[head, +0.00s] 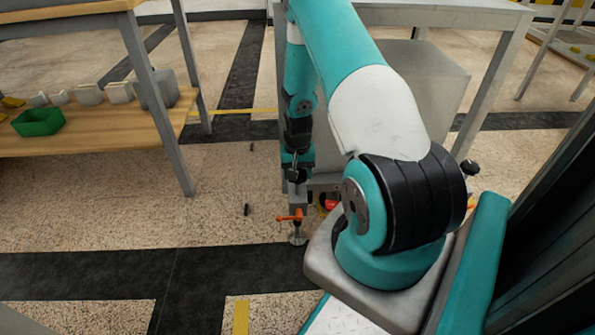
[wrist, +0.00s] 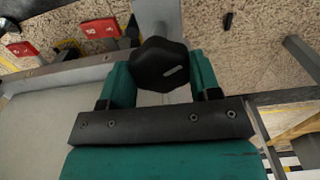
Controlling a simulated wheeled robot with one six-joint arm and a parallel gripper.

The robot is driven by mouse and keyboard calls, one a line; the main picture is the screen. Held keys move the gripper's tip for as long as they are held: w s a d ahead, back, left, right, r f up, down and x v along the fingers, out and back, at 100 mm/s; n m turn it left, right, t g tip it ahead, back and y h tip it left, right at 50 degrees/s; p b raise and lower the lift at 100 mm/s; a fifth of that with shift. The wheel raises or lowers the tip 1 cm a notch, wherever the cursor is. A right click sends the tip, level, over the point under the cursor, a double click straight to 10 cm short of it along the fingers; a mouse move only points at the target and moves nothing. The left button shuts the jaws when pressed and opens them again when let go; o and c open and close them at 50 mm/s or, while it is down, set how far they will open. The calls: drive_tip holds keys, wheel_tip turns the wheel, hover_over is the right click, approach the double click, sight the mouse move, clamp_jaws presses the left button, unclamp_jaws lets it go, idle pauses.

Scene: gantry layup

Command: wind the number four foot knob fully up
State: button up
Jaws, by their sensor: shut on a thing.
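A black lobed foot knob (wrist: 160,66) with a pale mark on its face sits between the teal fingers of my gripper (wrist: 162,72) in the wrist view. The gripper is shut on this knob. No number shows clearly on it. In the head view my gripper (head: 297,160) points down at the top of a grey foot bracket (head: 298,198), beside the table's lower frame. Below are an orange handle (head: 289,216) and a round foot pad (head: 297,240) at the floor. In the head view the knob is small and partly covered by the gripper.
Red tags (wrist: 100,28) with hard-to-read white marks lie along the frame in the wrist view. A small dark piece (head: 246,210) lies on the floor. A wooden shelf (head: 120,139) with a green bin (head: 38,121) stands left. Floor between shelf and foot is mostly clear.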

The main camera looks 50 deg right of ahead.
drive_tip(key=o, duration=0.9)
drive_tip(key=shift+o, duration=0.2)
wheel_tip(320, 180, up, 18)
drive_tip(key=p, duration=0.6)
drive_tip(key=shift+f, duration=0.25)
